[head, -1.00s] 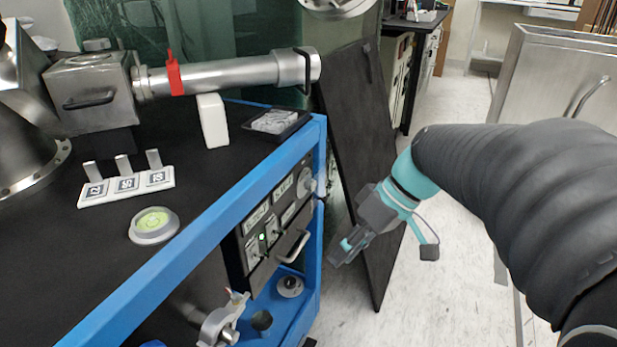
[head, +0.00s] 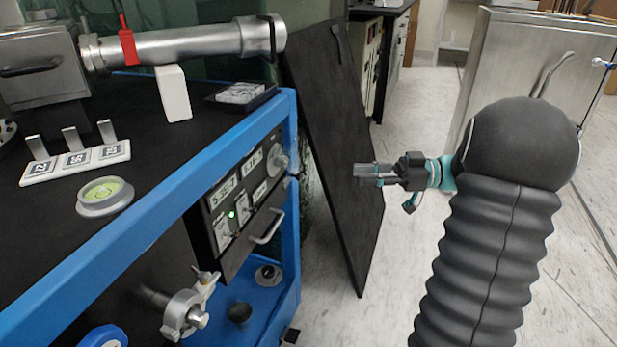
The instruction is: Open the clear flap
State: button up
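The clear flap cannot be told apart in this view. A black control panel (head: 240,203) with pale labelled plates, a small green light (head: 231,214) and a knob (head: 277,160) is set in the side of the blue-framed cart. A metal handle (head: 268,227) is on the panel's lower part. My gripper (head: 358,174) is to the right of the panel, in front of the leaning black board. It points left, roughly level, and touches nothing that I can see. Its fingers are seen side-on, so their opening is unclear.
The blue cart frame (head: 195,163) stands on the left. A black board (head: 335,150) leans upright just right of the cart. A metal clamp (head: 186,312) is on the cart's lower level. A steel cabinet (head: 520,70) stands behind my arm. The floor (head: 375,290) between is clear.

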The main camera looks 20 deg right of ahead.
send_near(288, 162)
jog(key=w+a+f, duration=0.2)
jog(key=a+f, duration=0.2)
jog(key=a, duration=0.1)
jog(key=shift+w+a, duration=0.2)
jog(key=shift+w, duration=0.05)
grip_shut()
